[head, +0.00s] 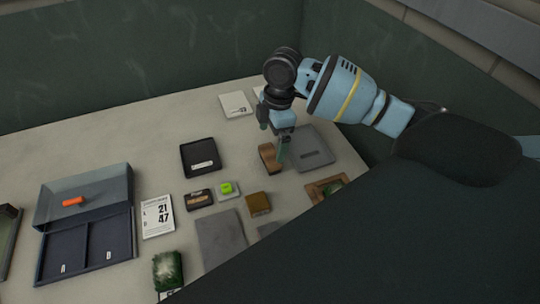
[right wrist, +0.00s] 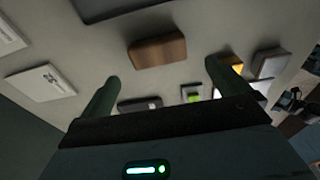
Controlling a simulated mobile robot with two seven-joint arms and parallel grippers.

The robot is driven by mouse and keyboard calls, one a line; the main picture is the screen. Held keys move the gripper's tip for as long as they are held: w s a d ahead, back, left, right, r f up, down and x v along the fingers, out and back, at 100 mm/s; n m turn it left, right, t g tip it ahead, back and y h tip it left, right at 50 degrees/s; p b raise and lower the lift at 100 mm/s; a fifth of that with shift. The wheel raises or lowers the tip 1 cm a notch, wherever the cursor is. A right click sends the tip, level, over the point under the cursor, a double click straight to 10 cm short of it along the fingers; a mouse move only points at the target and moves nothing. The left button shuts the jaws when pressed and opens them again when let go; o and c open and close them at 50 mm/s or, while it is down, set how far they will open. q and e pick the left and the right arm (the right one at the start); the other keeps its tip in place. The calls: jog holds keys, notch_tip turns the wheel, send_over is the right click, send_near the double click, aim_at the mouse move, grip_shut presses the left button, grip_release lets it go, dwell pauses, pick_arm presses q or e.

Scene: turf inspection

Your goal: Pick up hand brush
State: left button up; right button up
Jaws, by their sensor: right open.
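A brown wooden piece (head: 268,158), which looks like the hand brush, lies on the pale table near the middle. No bristles can be made out. In the right wrist view the brown piece (right wrist: 157,50) lies ahead of the fingertips, roughly centred between them. My right gripper (head: 278,142) is open and empty, pointing down just above and beside the brown piece. One finger partly overlaps its right side in the head view. In the right wrist view both fingers (right wrist: 162,74) are spread apart. My left gripper is not in view.
A grey flat tray (head: 313,148) lies right of the brown piece, and a black tray (head: 200,157) left of it. A small tan block (head: 258,203), a green-topped item (head: 227,189) and a dark box (head: 199,199) lie nearer. A dark wall (head: 150,60) borders the table.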

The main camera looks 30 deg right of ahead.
aim_at(270, 154)
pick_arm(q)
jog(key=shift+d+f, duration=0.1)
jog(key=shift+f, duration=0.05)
pick_arm(e)
jog(key=shift+w+a+f, duration=0.1)
jog(key=shift+f, duration=1.75)
jog(key=shift+w+a+f, duration=0.1)
jog(key=shift+f, duration=1.75)
jog(key=c, duration=0.9)
jog(key=shift+r, duration=0.1)
jog(key=shift+r, duration=0.55)
notch_tip(270, 154, up, 2)
jog(key=shift+r, duration=0.2)
jog(key=s+a, duration=0.2)
jog(key=s, duration=0.2)
jog(key=s+a+r, duration=0.1)
jog(key=s+a, duration=0.2)
jog(key=s, duration=0.1)
jog(key=s+a+p, duration=0.1)
jog(key=s+a, duration=0.2)
jog(key=s, duration=0.1)
jog(key=shift+s+r, duration=0.15)
jog(key=shift+s, duration=0.05)
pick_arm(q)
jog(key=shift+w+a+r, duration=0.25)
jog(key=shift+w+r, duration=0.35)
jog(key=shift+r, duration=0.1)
pick_arm(e)
jog(key=shift+s+a, duration=0.3)
jog(key=shift+s, duration=0.25)
